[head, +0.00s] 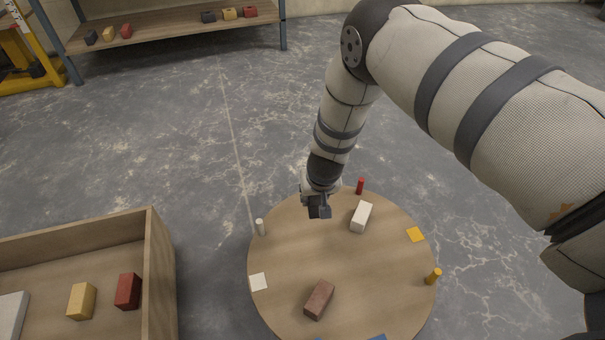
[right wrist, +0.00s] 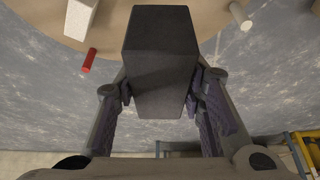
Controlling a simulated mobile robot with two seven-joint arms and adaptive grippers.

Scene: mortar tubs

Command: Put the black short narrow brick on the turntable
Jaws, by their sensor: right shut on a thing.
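The black short narrow brick (head: 321,212) is in my right gripper (head: 318,198), over the far part of the round wooden turntable (head: 352,268) in the head view. In the right wrist view the brick (right wrist: 160,62) fills the middle, with the fingers of the right gripper (right wrist: 162,95) closed on its two sides. I cannot tell exactly how high it is above the turntable. A white brick (head: 361,216) and a brown-red brick (head: 319,300) lie on the turntable. My left gripper is not in view.
On the turntable's edge are a red peg (head: 360,186), a white peg (head: 260,227), a yellow peg (head: 433,276), and flat white (head: 258,282) and yellow (head: 415,234) squares. A wooden box (head: 160,270) with bricks stands left. A shelf (head: 165,42) with bricks is behind.

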